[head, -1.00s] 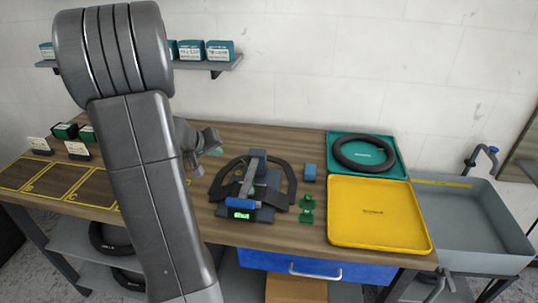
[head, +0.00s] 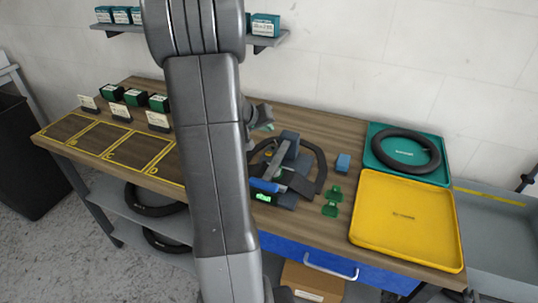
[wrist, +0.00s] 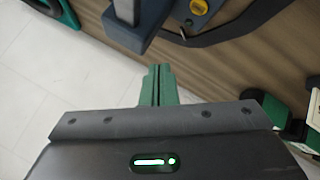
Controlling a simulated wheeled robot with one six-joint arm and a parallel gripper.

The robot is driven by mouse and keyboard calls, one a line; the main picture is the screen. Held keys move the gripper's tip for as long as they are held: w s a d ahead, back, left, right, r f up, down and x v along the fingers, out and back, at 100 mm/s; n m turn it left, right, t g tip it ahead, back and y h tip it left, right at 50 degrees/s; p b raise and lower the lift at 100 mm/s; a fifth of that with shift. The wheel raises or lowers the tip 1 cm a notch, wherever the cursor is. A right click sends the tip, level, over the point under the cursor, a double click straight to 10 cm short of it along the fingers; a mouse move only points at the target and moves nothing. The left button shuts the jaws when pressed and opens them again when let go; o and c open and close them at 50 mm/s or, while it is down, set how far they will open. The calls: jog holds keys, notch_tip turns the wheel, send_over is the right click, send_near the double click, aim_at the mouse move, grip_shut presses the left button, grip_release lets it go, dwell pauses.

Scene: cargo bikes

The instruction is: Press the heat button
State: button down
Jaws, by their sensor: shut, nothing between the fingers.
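In the head view, my gripper (head: 267,116) is above and behind the device, partly hidden by my arm.
Further right are a yellow tray (head: 378,249) and a teal tray (head: 441,178) with a black tyre (head: 405,150). Yellow-outlined spaces and small boxes (head: 134,97) lie at left.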

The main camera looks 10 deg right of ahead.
jog(key=b, duration=0.3)
send_over(267, 156)
notch_tip(267, 156, down, 6)
jog(key=shift+r, duration=0.2)
jog(key=shift+f+b, duration=0.85)
jog(key=shift+b, duration=0.25)
jog(key=shift+f, duration=0.15)
dwell(0.8)
jog(key=shift+f+b, duration=0.3)
jog(key=shift+b, duration=0.55)
jog(key=shift+f+b, duration=0.35)
jog(key=shift+b, duration=0.3)
dwell(0.4)
jog(key=shift+r, duration=0.1)
jog(key=shift+r+p, duration=0.3)
jog(key=shift+r, duration=0.45)
jog(key=shift+r+p, duration=1.45)
jog(key=shift+r, duration=1.05)
